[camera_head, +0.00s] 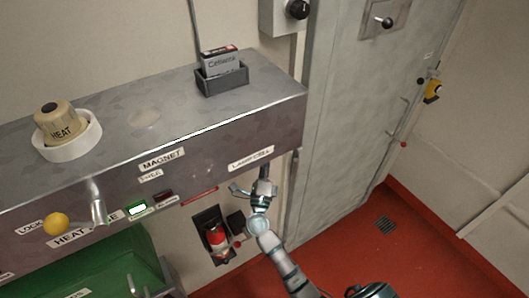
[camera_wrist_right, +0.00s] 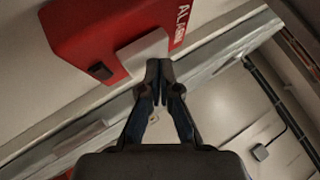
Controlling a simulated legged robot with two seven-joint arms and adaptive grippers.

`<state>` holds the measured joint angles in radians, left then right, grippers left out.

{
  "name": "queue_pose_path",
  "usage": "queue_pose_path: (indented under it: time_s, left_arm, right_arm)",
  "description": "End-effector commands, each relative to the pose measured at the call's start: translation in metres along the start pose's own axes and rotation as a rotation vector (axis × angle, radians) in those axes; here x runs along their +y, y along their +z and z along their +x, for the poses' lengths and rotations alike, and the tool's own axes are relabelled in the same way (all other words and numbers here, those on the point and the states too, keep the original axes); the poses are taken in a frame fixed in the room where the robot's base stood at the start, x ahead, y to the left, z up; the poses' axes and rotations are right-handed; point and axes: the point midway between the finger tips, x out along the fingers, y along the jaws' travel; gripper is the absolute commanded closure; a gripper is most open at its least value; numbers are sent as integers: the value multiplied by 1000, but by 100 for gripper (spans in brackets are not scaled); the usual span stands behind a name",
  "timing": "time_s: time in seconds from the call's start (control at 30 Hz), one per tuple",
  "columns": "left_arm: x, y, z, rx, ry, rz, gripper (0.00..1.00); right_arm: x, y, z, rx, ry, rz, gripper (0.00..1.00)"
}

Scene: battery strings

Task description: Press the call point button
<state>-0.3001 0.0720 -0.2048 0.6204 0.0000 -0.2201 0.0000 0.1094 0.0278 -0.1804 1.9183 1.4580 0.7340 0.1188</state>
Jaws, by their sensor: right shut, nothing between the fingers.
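The red call point box (camera_wrist_right: 115,38) with white "ALARM" lettering fills the upper left of the right wrist view. It has a pale plate (camera_wrist_right: 143,55) on its face and a small dark block (camera_wrist_right: 100,71) on its lower side. My right gripper (camera_wrist_right: 160,68) is shut and empty, with its fingertips by the pale plate's lower right edge; I cannot tell whether they touch. In the head view the right gripper (camera_head: 265,180) is below the shelf's front right corner. I cannot make out the call point there. My left gripper is not in view.
A metal shelf (camera_head: 200,115) carries a beige "HEAT" knob (camera_head: 60,122) and a dark holder (camera_head: 222,78) with a boxed item. A red and white cylinder (camera_head: 217,239) hangs below it. A green bin (camera_head: 95,268) is lower left. A grey door (camera_head: 355,120) and open red floor (camera_head: 400,255) are right.

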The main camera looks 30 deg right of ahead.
Motion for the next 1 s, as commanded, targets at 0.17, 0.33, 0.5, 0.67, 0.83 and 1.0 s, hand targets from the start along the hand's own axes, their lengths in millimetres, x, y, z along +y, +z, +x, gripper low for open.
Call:
queue_pose_path:
  time_s: [0.17, 0.33, 0.5, 0.67, 0.83, 1.0]
  left_arm:
    - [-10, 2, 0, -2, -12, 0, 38]
    - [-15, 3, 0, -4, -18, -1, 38]
    - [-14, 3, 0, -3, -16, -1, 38]
    - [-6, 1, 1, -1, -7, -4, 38]
    - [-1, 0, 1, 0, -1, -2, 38]
    - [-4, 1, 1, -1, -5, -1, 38]
  right_arm:
    - [2, -2, 3, 1, 1, 3, 100]
    - [3, -2, 5, 2, 1, 4, 100]
    - [4, -2, 7, 3, 1, 4, 100]
    - [5, 1, 8, 2, 1, 2, 100]
    - [6, 2, 9, 2, 1, 2, 100]
    - [7, 4, 10, 0, 1, 2, 100]
